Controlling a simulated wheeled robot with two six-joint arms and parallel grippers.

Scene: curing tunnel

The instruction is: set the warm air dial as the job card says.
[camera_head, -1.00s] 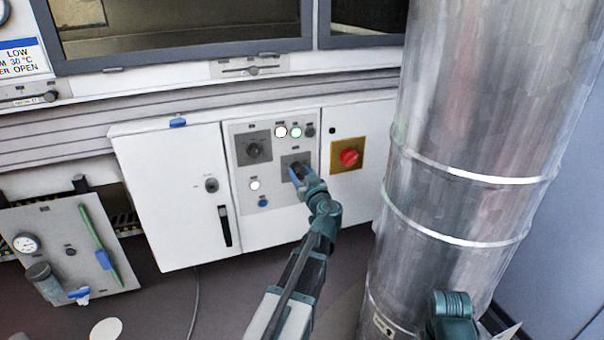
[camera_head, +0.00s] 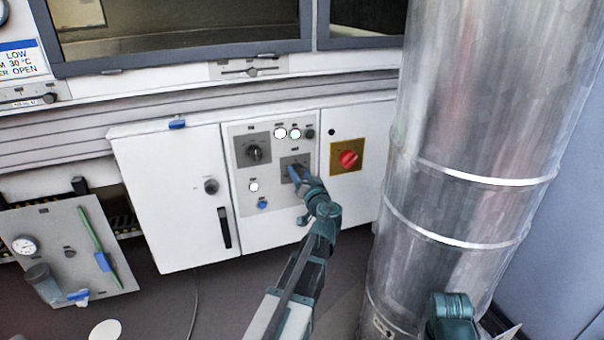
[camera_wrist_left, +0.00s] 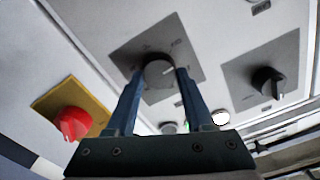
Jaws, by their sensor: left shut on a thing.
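The gripped dial (camera_wrist_left: 158,73) is a round grey knob with a pale pointer line, on a dark grey square plate (camera_wrist_left: 185,48) with small marks I cannot read. My left gripper (camera_wrist_left: 156,76) is shut on it, one blue finger on each side. In the head view my left gripper (camera_head: 294,174) reaches the lower right plate of the control panel (camera_head: 240,190) and mostly hides the dial. A white sign (camera_head: 18,62) at the upper left reads in part "LOW", "30 °C" and "OPEN"; I cannot tell if it is the job card.
A black knob (camera_head: 254,153) sits on the panel left of the gripped dial. A red knob (camera_head: 348,158) on a yellow plate is to its right. Lit white and green lamps (camera_head: 295,133) are above. A large metal duct (camera_head: 465,130) stands close on the right.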

